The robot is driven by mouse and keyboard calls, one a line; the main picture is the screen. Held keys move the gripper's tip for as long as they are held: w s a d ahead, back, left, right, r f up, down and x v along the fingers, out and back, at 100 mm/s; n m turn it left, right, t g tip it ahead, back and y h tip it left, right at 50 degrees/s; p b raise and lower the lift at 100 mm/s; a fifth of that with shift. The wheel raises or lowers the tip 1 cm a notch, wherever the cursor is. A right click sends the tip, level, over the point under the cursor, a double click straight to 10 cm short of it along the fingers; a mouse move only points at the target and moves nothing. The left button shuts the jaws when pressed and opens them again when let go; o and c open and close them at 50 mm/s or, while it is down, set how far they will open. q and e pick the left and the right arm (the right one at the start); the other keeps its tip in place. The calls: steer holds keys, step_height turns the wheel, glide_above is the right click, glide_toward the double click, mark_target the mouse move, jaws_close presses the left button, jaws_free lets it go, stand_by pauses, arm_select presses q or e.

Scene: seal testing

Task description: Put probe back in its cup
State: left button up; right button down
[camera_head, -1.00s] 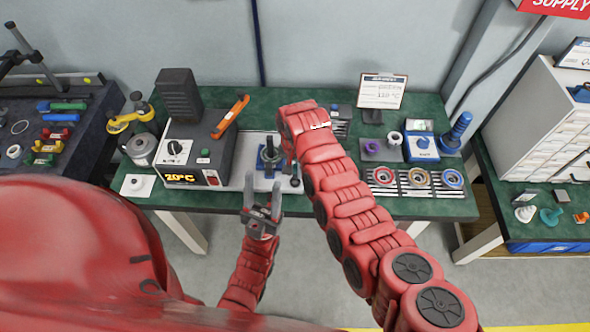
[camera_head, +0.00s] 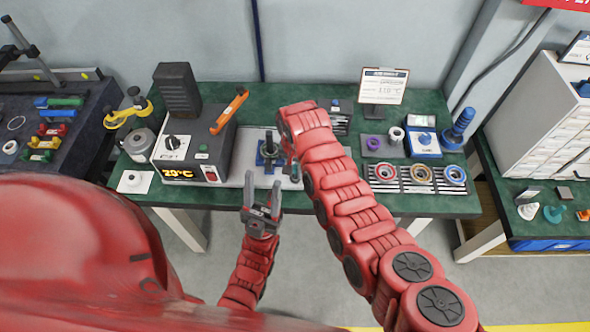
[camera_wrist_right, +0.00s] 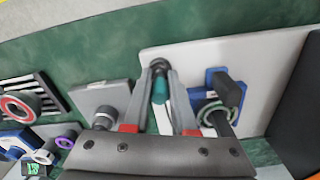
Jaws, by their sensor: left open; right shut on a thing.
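In the right wrist view, my right gripper (camera_wrist_right: 160,100) is shut on a slim teal piece, which looks like the probe (camera_wrist_right: 159,92). Its far end points at a small dark round holder, which looks like the cup (camera_wrist_right: 157,64), on the corner of the light base plate (camera_wrist_right: 185,52). I cannot tell whether the probe's end is in the cup or just over it. In the head view, the cup (camera_head: 296,172) shows at the plate's right front corner, and my arm hides most of the right gripper. My left gripper (camera_head: 262,198) is open and empty, in front of the bench edge.
A blue clamp fixture (camera_head: 269,152) with a dark post stands on the plate beside the right gripper. A heater box (camera_head: 190,150) reading 20°C stands left of it. A seal rack (camera_head: 398,185) and a blue gauge (camera_head: 424,145) lie to the right.

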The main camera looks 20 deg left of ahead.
steer(key=shift+f+b, duration=0.5)
steer(key=shift+f, duration=0.05)
steer(key=c, duration=0.6)
jaws_free()
steer(key=shift+c, duration=0.2)
steer(key=shift+r, duration=0.1)
steer(key=shift+r+p, duration=0.8)
steer(key=shift+r, duration=0.7)
steer(key=shift+r+p, duration=0.55)
steer(key=shift+r, duration=1.9)
